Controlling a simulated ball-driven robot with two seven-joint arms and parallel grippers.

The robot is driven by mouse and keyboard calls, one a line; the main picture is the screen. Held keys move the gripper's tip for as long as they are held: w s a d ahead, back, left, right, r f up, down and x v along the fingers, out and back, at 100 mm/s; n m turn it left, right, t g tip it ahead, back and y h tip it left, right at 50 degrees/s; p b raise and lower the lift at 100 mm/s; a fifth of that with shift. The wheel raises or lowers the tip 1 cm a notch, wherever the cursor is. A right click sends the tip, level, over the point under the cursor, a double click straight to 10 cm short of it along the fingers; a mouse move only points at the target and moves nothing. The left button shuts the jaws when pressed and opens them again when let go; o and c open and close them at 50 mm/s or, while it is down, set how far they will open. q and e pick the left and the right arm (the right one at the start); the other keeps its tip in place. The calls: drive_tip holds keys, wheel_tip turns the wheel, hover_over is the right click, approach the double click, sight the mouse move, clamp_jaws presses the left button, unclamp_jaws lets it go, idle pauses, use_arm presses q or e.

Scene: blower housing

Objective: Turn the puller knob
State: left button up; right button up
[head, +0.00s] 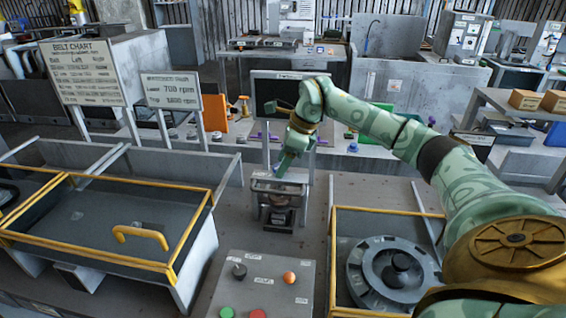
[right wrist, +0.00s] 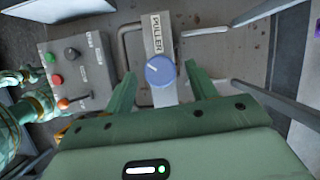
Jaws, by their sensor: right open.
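The puller knob (right wrist: 160,70) is a round blue dial with a pale pointer mark, below a white label reading PULLER on a light grey plate (right wrist: 160,45) in the right wrist view. My right gripper (right wrist: 162,78) is open, with its green fingers on either side of the knob and a gap visible on each side. Whether it touches the knob's face cannot be told. In the head view my right gripper (head: 284,168) points down over a small grey framed fixture (head: 278,207); the knob is not distinguishable there. My left gripper does not show clearly.
A control box (head: 262,285) with black, orange, green and red controls stands in front of the fixture. A yellow-edged bin with a handle (head: 140,236) is at left. A round grey housing (head: 392,275) sits at right. Signs (head: 83,72) stand behind left.

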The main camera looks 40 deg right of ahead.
drive_tip(key=shift+f, duration=0.1)
drive_tip(key=c, duration=1)
